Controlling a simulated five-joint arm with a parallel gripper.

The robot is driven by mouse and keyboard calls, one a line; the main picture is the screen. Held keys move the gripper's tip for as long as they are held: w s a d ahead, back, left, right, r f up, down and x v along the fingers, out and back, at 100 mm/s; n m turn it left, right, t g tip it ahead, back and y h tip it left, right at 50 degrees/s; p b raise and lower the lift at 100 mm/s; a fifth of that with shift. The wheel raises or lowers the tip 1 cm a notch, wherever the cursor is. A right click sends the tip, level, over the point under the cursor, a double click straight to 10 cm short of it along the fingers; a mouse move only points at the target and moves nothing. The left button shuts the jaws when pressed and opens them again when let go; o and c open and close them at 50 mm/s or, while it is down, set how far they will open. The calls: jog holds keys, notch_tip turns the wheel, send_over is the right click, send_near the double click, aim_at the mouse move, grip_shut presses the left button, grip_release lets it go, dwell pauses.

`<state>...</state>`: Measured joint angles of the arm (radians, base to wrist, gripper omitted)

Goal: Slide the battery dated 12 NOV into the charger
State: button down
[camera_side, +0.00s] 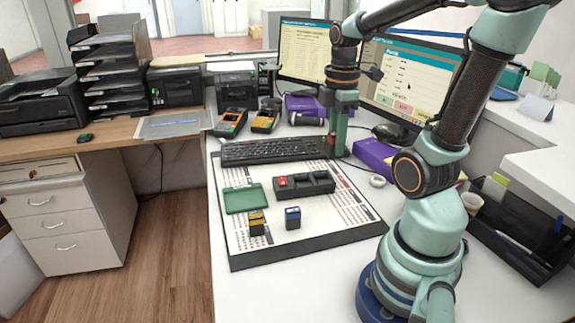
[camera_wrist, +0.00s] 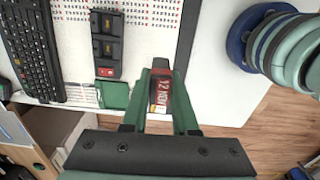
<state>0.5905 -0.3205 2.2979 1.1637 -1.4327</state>
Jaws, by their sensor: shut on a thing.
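My gripper (camera_side: 338,145) is raised above the right back part of the white board, near the keyboard's right end. It is shut on a battery with a red label (camera_wrist: 159,92), held between the green fingers (camera_wrist: 160,88). The label reads "12 NOV" in the wrist view. The black charger (camera_side: 304,187) lies on the board below and left of my gripper, with a red patch at its left end. The charger also shows in the wrist view (camera_wrist: 107,48), left of the fingers. The battery is clear of it.
A yellow-and-black battery (camera_side: 257,224) and a blue-topped battery (camera_side: 293,218) stand at the board's front. A green tray (camera_side: 245,199) lies left of the charger. A keyboard (camera_side: 274,149) lies behind it. Monitors and a purple box (camera_side: 375,154) stand near my arm.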

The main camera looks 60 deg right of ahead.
jog(key=shift+r, duration=0.45)
jog(key=shift+w+d, duration=0.2)
jog(key=shift+m, duration=0.5)
jog(key=shift+w+d+f, duration=1.15)
jog(key=shift+d+f, duration=0.65)
jog(key=shift+f, duration=0.6)
jog(key=shift+w+d+f, duration=1.15)
jog(key=shift+d+f, duration=0.6)
jog(key=shift+f, duration=0.65)
jog(key=shift+w+d+f, duration=1.15)
jog(key=shift+d+f, duration=0.65)
jog(key=shift+f, duration=0.6)
jog(key=shift+f, duration=1.3)
jog(key=c, duration=0.6)
grip_release()
